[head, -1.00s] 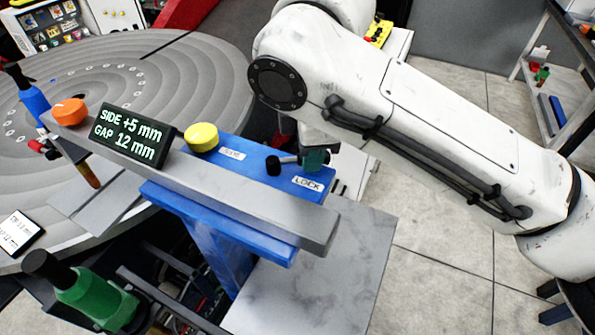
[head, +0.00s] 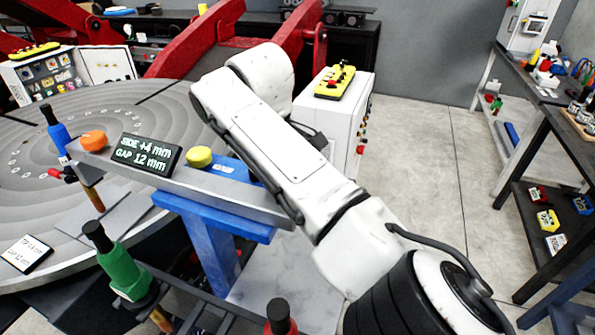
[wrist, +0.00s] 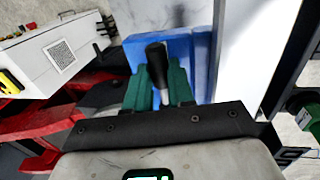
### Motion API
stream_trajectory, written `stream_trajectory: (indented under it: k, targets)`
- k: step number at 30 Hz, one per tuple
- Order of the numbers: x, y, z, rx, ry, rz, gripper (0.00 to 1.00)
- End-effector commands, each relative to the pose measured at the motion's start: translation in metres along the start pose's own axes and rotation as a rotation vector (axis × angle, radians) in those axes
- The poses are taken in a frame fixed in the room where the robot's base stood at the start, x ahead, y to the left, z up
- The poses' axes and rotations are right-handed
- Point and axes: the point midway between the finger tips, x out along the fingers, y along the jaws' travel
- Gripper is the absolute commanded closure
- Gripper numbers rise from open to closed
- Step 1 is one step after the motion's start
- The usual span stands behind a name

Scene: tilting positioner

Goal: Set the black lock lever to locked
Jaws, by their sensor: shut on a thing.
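In the wrist view my gripper (wrist: 157,78) has its green fingers on either side of the black lock lever (wrist: 155,54) and is shut on it. The lever's black grip stands out past the fingers, and its grey shaft shows between them. The blue block (wrist: 185,50) lies behind it. In the head view my arm covers the gripper, the lever and the lock label, so the lever's setting cannot be read there. The display (head: 147,154) on the grey bar (head: 232,192) reads SIDE +4 mm, GAP 12 mm.
An orange knob (head: 93,141) and a yellow knob (head: 199,157) sit on the fixture. A green-bodied handle (head: 121,268) stands in front, over the round grey table's (head: 40,110) near side. A white cabinet (head: 338,110) is behind my arm.

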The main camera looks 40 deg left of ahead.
Motion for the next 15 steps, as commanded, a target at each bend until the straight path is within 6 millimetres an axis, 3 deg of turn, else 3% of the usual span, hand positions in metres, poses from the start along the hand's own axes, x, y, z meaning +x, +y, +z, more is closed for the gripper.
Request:
stream_trajectory:
  k: [15]
  targets:
    - [-0.0004, -0.0025, -0.0098, 0.016, -0.003, -0.003, 1.00]
